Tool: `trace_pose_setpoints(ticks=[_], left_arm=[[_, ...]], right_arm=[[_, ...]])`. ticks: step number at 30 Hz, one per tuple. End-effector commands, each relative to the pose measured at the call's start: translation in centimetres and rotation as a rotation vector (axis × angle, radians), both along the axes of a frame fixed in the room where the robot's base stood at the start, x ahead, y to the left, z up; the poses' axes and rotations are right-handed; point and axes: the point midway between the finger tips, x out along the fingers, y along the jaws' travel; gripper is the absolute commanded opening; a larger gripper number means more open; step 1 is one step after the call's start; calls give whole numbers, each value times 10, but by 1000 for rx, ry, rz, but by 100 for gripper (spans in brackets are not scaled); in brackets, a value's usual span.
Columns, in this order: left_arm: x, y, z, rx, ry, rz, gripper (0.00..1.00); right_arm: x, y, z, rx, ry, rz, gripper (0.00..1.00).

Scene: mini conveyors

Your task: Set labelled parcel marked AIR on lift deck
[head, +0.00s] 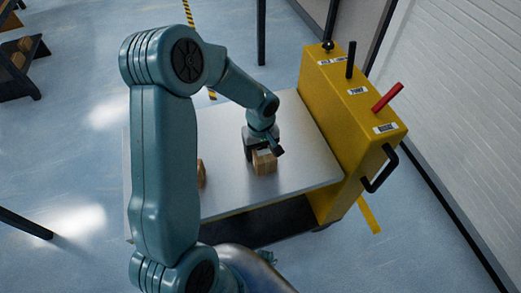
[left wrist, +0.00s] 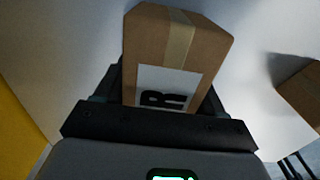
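A brown cardboard parcel (head: 264,163) with a tape strip is at the grey lift deck (head: 300,178), near its middle; whether it rests on the deck I cannot tell. In the left wrist view the parcel (left wrist: 190,50) shows a white label with black print, partly hidden by the gripper; an R is visible, the full word is not. My left gripper (head: 262,147) comes down over the parcel. Its fingers (left wrist: 160,95) lie close along both sides of it, with no clear gap, and look shut on it. My right gripper is not in view.
A second brown parcel (head: 201,173) sits on the deck to the left, partly behind my arm; it also shows in the left wrist view (left wrist: 303,92). A yellow control housing (head: 340,125) with levers and a black handle (head: 380,170) stands along the deck's right side.

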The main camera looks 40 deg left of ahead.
Motion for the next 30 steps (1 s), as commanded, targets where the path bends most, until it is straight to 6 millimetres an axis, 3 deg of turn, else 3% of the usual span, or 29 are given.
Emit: trace_pose_setpoints(ticks=[1, 2, 14, 24, 30], left_arm=[[0, 0, 0, 0, 0, 0, 85], [0, 0, 0, 0, 0, 0, 94], [1, 0, 9, 1, -3, 0, 94], [1, 0, 85, 2, -5, 1, 94], [1, 0, 115, 1, -3, 0, 94]], right_arm=[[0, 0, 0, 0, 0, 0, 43], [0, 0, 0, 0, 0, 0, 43], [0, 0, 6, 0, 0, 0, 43], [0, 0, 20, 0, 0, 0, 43], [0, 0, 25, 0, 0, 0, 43]])
